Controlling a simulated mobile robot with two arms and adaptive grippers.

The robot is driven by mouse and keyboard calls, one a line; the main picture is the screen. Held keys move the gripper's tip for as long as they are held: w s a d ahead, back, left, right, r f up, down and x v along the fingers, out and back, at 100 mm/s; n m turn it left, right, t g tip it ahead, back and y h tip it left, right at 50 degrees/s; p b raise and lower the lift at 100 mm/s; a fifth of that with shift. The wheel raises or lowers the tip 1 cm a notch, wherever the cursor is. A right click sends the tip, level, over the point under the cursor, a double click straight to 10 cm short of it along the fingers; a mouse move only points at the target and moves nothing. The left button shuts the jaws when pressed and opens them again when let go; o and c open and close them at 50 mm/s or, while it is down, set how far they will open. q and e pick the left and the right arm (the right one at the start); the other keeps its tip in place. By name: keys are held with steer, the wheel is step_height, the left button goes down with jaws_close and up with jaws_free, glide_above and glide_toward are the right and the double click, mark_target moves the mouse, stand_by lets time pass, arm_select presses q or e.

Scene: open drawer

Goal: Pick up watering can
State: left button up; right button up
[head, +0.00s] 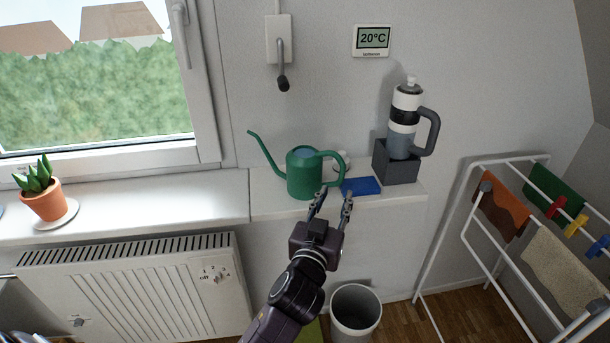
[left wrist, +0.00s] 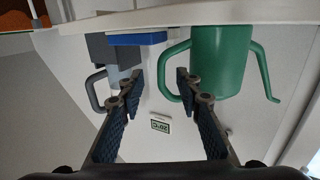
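The green watering can (head: 303,174) stands upright on the white ledge (head: 408,203) below the wall. Its long spout points up to the left and its handle loops to the right. My left gripper (head: 333,196) is in front of the ledge, close to the handle's lower right side, with its fingers spread and nothing between them. In the left wrist view, which looks upside down, the can (left wrist: 222,62) is at the upper right, and its handle is near the right-hand finger of the open gripper (left wrist: 160,85). I cannot tell whether they touch. My right gripper is not in view.
A blue block (head: 361,186) lies right of the can, beside a grey box (head: 396,168) holding a bottle (head: 405,125). A small white object sits behind the handle. A potted plant (head: 42,192) is at left, a bin (head: 355,310) below and a drying rack (head: 500,215) at right.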

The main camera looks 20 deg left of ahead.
mark_target(341, 176)
arm_select(q)
steer(key=shift+t, duration=0.3)
steer(key=w, duration=0.2)
steer(key=w+p, duration=0.1)
steer(key=w, duration=0.2)
steer(key=w+a, duration=0.1)
steer(key=w, duration=0.1)
steer(key=shift+w+a+r+p, duration=0.1)
steer(key=shift+w+r+p, duration=0.1)
steer(key=shift+r+p, duration=0.2)
steer(key=shift+w+f, duration=0.1)
steer(key=shift+w, duration=0.3)
jaws_close()
steer(key=shift+r, duration=0.25)
